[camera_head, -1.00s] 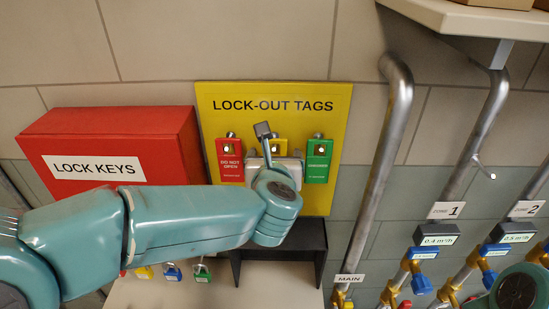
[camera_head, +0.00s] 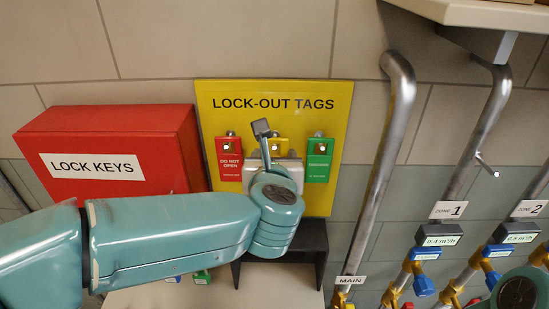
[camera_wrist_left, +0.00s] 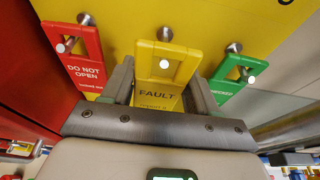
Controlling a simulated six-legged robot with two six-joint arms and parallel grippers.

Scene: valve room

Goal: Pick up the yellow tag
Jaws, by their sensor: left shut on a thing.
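The yellow tag (camera_wrist_left: 163,90), printed FAULT, hangs on a peg of the yellow LOCK-OUT TAGS board (camera_head: 282,90). In the head view only its top (camera_head: 278,146) shows; my left gripper hides the rest. My left gripper (camera_head: 270,143) is shut on the yellow tag. In the left wrist view its fingers (camera_wrist_left: 160,92) stand at the tag's two sides, and the tag's slot is still around the peg. A red DO NOT OPEN tag (camera_head: 229,160) hangs left of it and a green tag (camera_head: 318,163) hangs right of it. My right gripper is not in view.
A red LOCK KEYS box (camera_head: 150,135) is left of the board. A dark open stand (camera_head: 313,240) is below the board. A grey pipe (camera_head: 385,160) rises to the right, beside zone pipes with valves and meters. A shelf (camera_head: 470,14) juts out at the top right.

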